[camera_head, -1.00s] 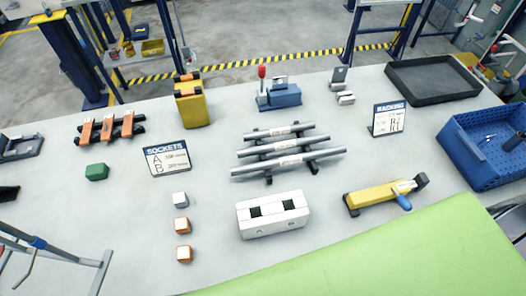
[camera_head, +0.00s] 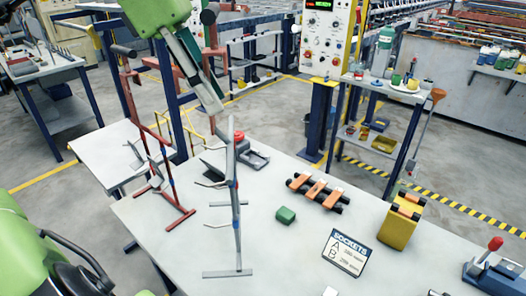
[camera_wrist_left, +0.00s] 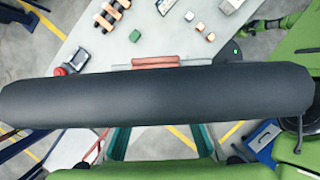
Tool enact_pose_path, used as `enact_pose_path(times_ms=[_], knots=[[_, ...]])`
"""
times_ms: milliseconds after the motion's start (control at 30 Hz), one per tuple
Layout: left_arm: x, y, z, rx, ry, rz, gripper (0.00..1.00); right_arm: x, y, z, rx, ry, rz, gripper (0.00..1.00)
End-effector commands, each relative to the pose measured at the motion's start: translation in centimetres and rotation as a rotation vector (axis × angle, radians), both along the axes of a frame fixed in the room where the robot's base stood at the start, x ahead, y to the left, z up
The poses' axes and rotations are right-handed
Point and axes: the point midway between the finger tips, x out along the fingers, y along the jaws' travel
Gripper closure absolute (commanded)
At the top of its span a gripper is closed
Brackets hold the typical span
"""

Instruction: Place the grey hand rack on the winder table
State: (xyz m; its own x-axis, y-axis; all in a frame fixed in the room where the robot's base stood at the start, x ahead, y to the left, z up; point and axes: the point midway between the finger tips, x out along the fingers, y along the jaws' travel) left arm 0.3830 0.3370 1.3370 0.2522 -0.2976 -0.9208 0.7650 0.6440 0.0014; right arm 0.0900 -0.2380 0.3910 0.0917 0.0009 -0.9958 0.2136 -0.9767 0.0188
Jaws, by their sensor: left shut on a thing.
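The grey hand rack (camera_head: 236,190) is upright in the head view, seen nearly edge-on, over the left end of the white table (camera_head: 300,265). It has a thin post, side hooks and flat feet. I cannot tell if its feet touch the tabletop. My left gripper (camera_head: 218,107), below a green arm link, is at the rack's top and shut on it; the grip itself is unclear. A dark cylinder (camera_wrist_left: 155,97) crosses the left wrist view and hides much of it. My right gripper is not in view. I cannot tell which table is the winder table.
A red rack (camera_head: 152,140) stands close left of the grey one. A device with a red button (camera_head: 238,135) is behind. A green block (camera_head: 285,215), orange-topped bars (camera_head: 316,192), a sockets sign (camera_head: 345,252) and a yellow block (camera_head: 400,222) are to the right.

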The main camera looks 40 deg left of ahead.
Motion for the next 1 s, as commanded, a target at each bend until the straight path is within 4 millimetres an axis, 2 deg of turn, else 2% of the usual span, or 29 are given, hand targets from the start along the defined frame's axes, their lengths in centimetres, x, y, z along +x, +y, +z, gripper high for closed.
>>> enact_pose_path(times_ms=[200,367,600,733,1000], knots=[[0.0,-0.1,-3.7,-0.004,-0.003,-0.002,1.0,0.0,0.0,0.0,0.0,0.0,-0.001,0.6],[0.0,0.0,-5.0,-0.002,-0.004,-0.001,1.0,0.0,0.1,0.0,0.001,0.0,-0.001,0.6],[0.0,-0.1,-8.1,-0.005,-0.002,-0.002,1.0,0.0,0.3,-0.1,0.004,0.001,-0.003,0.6],[0.0,-0.1,-8.9,-0.002,-0.004,-0.001,1.0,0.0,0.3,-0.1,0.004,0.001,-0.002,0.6],[0.0,0.0,-9.0,-0.001,-0.003,0.001,1.0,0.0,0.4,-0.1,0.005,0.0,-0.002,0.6]])
